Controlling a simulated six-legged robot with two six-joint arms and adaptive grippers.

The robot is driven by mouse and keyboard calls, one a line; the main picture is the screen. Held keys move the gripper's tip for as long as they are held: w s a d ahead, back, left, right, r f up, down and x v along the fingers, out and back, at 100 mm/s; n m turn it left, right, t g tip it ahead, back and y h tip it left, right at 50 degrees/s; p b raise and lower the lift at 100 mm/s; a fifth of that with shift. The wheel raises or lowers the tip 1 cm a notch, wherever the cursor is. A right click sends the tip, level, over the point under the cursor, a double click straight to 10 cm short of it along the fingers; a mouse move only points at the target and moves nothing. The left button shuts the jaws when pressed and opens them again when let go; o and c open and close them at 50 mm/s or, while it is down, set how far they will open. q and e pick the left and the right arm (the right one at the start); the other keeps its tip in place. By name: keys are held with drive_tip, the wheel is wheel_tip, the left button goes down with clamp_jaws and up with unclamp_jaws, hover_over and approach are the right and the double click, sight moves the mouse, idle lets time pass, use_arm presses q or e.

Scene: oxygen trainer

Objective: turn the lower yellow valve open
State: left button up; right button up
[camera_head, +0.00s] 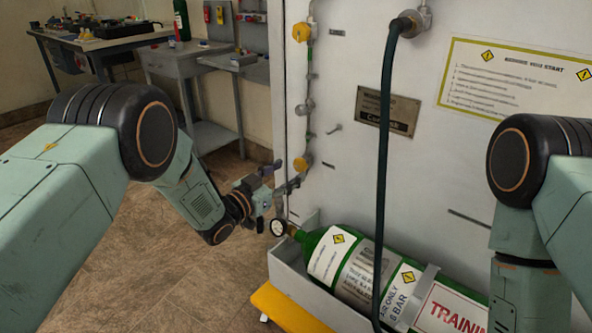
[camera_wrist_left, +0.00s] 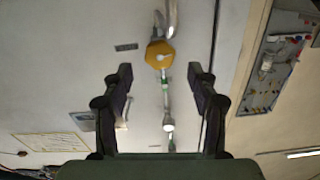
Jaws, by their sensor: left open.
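The lower yellow valve (camera_head: 302,163) sits on the pipe at the left edge of the white panel. In the left wrist view, a yellow valve (camera_wrist_left: 160,54) appears beyond and between the open fingers, a little past the tips. My left gripper (camera_head: 280,178) is open, just left of the lower valve and close to it; the head view does not clearly show contact. In the left wrist view, nothing is held between the left gripper's fingers (camera_wrist_left: 160,72). My right arm shows at the right, but its gripper is out of view.
An upper yellow valve (camera_head: 301,32) is on the same pipe. A pressure gauge (camera_head: 278,227) and green cylinder (camera_head: 345,262) lie below, in a grey tray (camera_head: 290,277). A black hose (camera_head: 385,150) hangs down the panel (camera_head: 345,60). Workbenches stand at the back left.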

sight(297, 166)
use_arm(q)
drive_tip(key=b+x, duration=0.1)
drive_tip(key=x, duration=0.2)
drive_tip(key=shift+w+d+f, duration=0.15)
drive_tip(key=shift+w, duration=0.1)
drive_tip(key=shift+w+d, duration=0.25)
drive_tip(key=shift+w, duration=0.1)
drive_tip(key=c, duration=1.2)
drive_tip(key=shift+n, duration=0.5)
drive_tip(key=shift+a+n+p, duration=0.1)
drive_tip(key=shift+n+p, duration=0.4)
drive_tip(key=shift+n, duration=0.5)
drive_tip(key=shift+n+p, duration=0.55)
drive_tip(key=shift+n, duration=1.35)
